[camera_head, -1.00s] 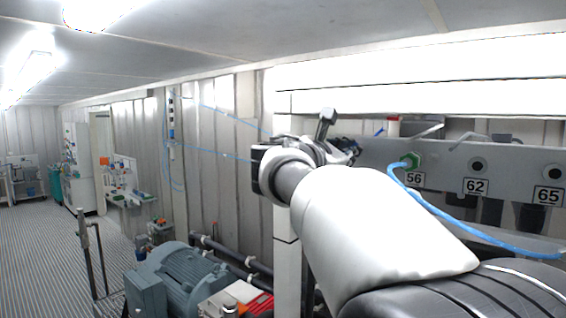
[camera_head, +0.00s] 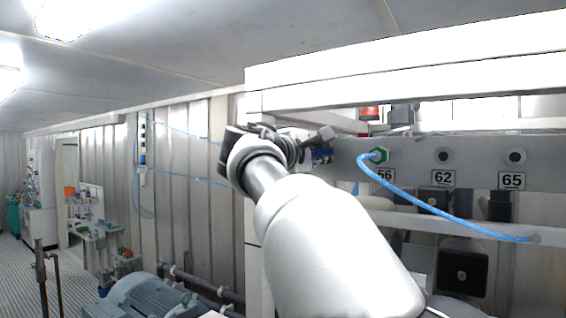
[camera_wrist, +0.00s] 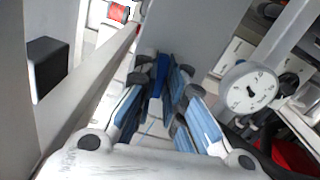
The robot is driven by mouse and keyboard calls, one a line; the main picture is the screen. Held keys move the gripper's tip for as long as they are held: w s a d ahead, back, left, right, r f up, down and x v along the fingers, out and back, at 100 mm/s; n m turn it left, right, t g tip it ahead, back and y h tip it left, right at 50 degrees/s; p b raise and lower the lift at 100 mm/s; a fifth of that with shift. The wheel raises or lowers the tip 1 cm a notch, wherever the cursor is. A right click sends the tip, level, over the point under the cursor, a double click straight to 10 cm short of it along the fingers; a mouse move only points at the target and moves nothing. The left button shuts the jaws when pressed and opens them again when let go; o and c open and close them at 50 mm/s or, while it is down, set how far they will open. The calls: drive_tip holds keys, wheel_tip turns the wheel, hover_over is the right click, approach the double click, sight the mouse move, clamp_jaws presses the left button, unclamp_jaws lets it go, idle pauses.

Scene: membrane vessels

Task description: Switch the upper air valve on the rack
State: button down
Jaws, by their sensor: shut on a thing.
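The upper air valve shows as a blue handle (camera_wrist: 161,72) between my fingertips in the wrist view. Its far part lies past the fingers, and the valve body is mostly hidden. My gripper (camera_wrist: 166,92), with blue finger pads, is shut on this handle. In the head view my gripper (camera_head: 318,148) is at the left end of the grey rack panel (camera_head: 405,152), and a bit of blue shows beside its fingers. The arm and fingers hide most of the contact there.
A round white gauge (camera_wrist: 249,90) is close to the right of my fingers. A grey rack beam (camera_wrist: 85,85) runs on the left. A red part (camera_head: 369,112) is above the panel.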

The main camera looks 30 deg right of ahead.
drive_tip(key=shift+f+m+b, duration=0.1)
drive_tip(key=shift+m+b, duration=0.3)
drive_tip(key=shift+m, duration=0.4)
drive_tip(key=c, duration=1.7)
unclamp_jaws()
drive_tip(key=shift+o, duration=0.2)
drive_tip(key=v, duration=1.2)
